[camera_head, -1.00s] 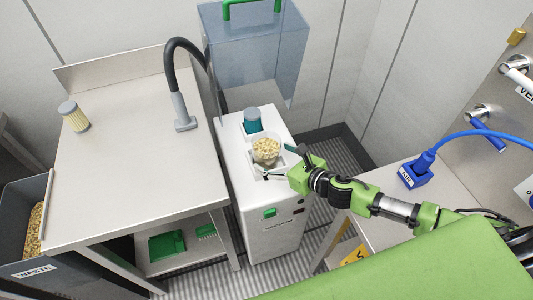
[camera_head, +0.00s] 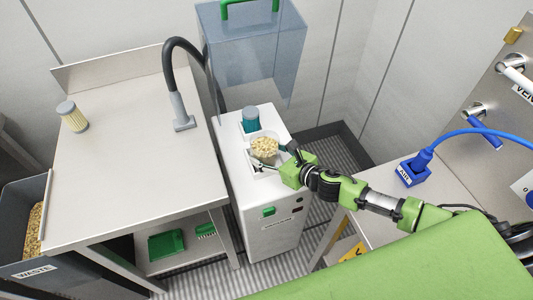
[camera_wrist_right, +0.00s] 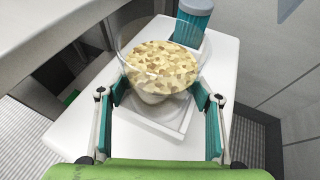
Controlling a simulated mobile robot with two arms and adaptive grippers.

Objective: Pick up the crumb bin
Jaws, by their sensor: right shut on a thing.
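The crumb bin (camera_head: 264,147) is a clear round tub filled with pale crumbs. It is at a square recess in the top of the white machine (camera_head: 262,222); I cannot tell whether its base touches the recess. In the wrist view the crumb bin (camera_wrist_right: 160,68) looks upright, and its lower part is between the teal finger pads. My right gripper (camera_head: 277,157) reaches in from the right and is shut on the bin, with one finger on each side; the wrist view shows both fingers (camera_wrist_right: 158,95). My left gripper is not in view.
A teal canister with a grey lid (camera_head: 250,118) stands just behind the bin. A steel table (camera_head: 130,150) with a black hose (camera_head: 182,110) is at left, a clear blue-grey hopper (camera_head: 255,50) behind. A side table with a blue air connector (camera_head: 413,172) is at right.

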